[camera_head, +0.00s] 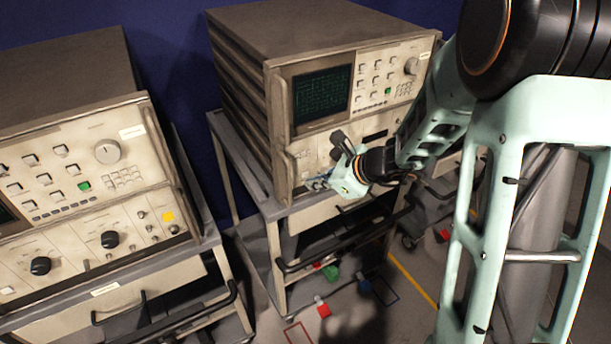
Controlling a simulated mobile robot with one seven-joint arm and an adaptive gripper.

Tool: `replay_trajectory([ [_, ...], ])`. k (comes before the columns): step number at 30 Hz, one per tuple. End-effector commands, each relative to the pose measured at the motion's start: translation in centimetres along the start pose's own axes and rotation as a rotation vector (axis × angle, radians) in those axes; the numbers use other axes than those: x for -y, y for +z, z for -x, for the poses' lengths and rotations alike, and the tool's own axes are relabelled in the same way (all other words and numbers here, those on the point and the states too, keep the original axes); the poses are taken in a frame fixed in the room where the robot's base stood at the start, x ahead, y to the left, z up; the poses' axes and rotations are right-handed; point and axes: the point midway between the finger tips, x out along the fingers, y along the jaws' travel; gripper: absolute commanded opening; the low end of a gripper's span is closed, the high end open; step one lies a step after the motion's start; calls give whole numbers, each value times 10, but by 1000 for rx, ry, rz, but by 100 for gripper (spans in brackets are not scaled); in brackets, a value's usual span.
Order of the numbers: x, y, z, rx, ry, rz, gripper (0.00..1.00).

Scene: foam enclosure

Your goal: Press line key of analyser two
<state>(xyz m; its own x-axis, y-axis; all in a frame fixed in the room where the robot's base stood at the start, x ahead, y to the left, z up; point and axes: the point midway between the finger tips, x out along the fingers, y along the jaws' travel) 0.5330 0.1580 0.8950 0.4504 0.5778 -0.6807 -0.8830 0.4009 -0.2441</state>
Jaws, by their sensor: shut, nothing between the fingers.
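A beige analyser (300,150) with a lit dark green screen stands on a cart at the centre. A second beige analyser (95,180) stands on a cart at the left, partly cut off. I cannot read the label on either one, so I cannot tell which is analyser two. My gripper (316,183) is shut and empty at the lower left of the central analyser's front panel. Its fingertips point left towards the panel. I cannot tell if they touch it. No line key can be made out; my gripper and arm hide part of the lower panel.
The central cart (240,165) has a drawer and a dark handle bar (320,252) below my gripper. A blue wall (180,60) stands behind.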

Motion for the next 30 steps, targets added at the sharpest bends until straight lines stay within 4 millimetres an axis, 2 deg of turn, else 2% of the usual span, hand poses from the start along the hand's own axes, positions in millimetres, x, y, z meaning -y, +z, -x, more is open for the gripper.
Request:
replay_trajectory([
  [30, 5, 5, -6, 0, 0, 0, 0],
])
